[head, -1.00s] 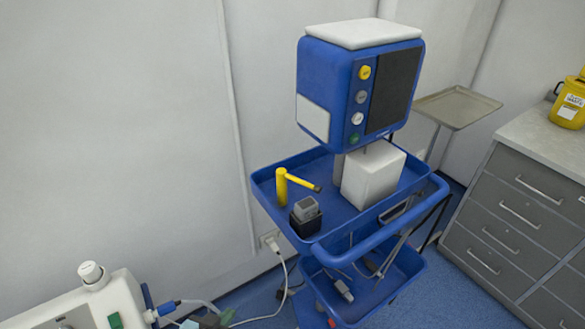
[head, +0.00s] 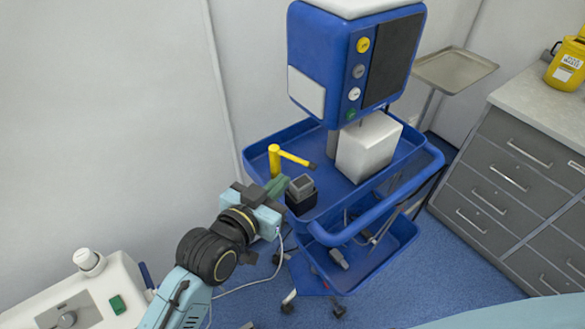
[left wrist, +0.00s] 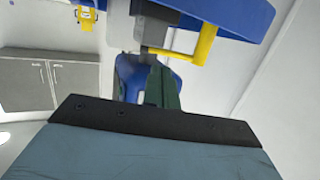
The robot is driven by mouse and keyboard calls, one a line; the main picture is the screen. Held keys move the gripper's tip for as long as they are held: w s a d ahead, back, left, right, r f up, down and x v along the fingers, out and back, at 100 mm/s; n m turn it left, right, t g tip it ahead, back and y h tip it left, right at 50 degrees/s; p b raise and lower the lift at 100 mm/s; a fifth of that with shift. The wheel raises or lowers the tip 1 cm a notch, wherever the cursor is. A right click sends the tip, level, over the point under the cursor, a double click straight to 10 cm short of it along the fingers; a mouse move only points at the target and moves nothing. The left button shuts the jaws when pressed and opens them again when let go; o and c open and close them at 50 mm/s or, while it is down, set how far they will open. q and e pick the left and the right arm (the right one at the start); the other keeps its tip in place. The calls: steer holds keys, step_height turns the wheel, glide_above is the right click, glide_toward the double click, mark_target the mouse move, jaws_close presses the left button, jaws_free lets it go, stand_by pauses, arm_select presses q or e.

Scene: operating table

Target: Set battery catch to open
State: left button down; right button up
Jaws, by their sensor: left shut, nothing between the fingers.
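The battery catch (head: 297,158) is a yellow arm with a black tip on an upright yellow post (head: 274,162). It stands in the blue trolley's top tray, its arm pointing right, behind a grey battery block (head: 302,186) in a dark holder (head: 300,202). My left gripper (head: 284,184) is shut and empty, its green fingers left of the battery and in front of the post. Contact cannot be told. In the left wrist view the shut fingers (left wrist: 162,80) are below the yellow arm (left wrist: 166,54), with the post (left wrist: 206,45) to their right. My right gripper is not in view.
The blue trolley (head: 325,236) carries a blue monitor (head: 325,65) and a white box (head: 368,146) right of the catch. A white machine (head: 75,300) is at lower left. Grey drawers (head: 510,180) and a metal tray (head: 455,68) are to the right.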

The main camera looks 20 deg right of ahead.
mark_target(300, 163)
arm_select(q)
steer(key=x, duration=0.4)
steer(key=shift+w+d, duration=0.1)
steer(key=shift+x, duration=0.8)
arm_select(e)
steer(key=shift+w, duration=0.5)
arm_select(q)
steer(key=shift+f, duration=0.1)
